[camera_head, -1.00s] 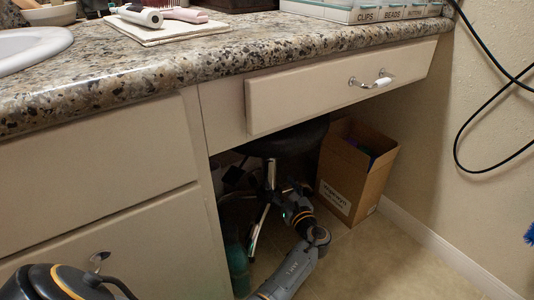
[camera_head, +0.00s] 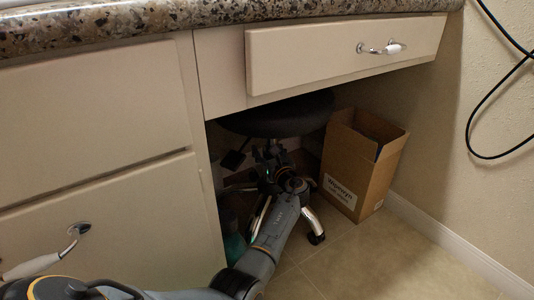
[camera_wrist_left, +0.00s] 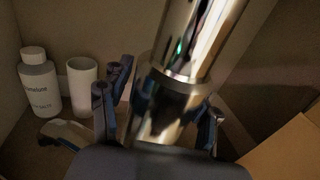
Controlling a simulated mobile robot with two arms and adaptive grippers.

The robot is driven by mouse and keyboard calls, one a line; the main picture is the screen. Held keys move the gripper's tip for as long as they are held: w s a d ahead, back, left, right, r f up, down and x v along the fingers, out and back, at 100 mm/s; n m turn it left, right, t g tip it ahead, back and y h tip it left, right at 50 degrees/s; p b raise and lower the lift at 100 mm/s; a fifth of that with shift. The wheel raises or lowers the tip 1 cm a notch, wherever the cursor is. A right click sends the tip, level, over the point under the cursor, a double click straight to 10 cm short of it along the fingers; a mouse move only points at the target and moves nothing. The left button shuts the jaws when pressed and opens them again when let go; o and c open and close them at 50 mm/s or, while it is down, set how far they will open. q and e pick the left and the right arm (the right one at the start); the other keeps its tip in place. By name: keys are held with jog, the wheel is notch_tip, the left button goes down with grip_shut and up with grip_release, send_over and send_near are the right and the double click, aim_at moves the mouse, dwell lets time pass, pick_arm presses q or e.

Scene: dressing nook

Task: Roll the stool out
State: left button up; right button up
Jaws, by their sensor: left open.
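The stool has a dark round seat (camera_head: 280,118) and stands under the counter, below the drawer. One of its chrome legs (camera_head: 314,226) shows on the floor to the right of my arm; the others are partly hidden. My left gripper (camera_head: 270,174) reaches in under the counter at the stool's post, its fingertips hard to make out there. In the left wrist view the chrome post (camera_wrist_left: 178,85) runs between the spread fingers of my left gripper (camera_wrist_left: 158,118). The fingers stand open on either side of it. My right gripper is not in view.
A cardboard box (camera_head: 358,170) stands right of the stool near the wall. A closed drawer (camera_head: 320,62) hangs above the seat. A teal bottle (camera_head: 234,248) is by the cabinet's edge. A white bottle (camera_wrist_left: 39,80) and cup (camera_wrist_left: 81,85) stand beyond the gripper. Floor in front is clear.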

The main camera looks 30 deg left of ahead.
pick_arm(q)
grip_shut()
dwell(0.4)
